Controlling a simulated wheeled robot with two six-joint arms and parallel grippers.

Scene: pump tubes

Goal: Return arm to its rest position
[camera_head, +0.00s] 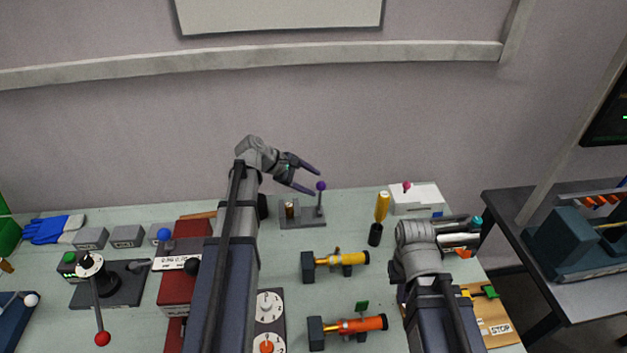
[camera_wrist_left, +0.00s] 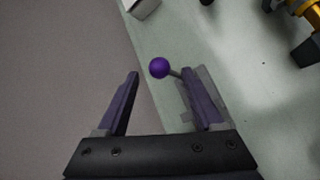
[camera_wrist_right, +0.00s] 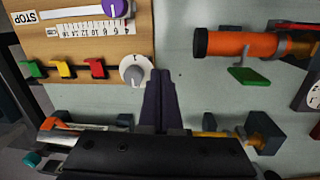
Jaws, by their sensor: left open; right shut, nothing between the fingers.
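My left gripper (camera_head: 314,178) is open and empty at the back of the table, beside the purple ball-topped lever (camera_head: 321,186). In the left wrist view the purple ball (camera_wrist_left: 158,68) shows between and just beyond the spread fingertips, with no visible grip on it. My right gripper (camera_wrist_right: 160,76) is shut with nothing in it. In the right wrist view its fingers point toward the edge of the wooden panel, beside a white dial (camera_wrist_right: 134,69). In the head view the right fingers are hidden behind my own wrist.
A yellow tube (camera_head: 350,258) and an orange tube (camera_head: 360,325) lie on dark holders between my arms. A yellow-handled tool (camera_head: 382,207) and a white box (camera_head: 416,200) stand at the back right. A red-knobbed lever (camera_head: 102,338) stands at the left.

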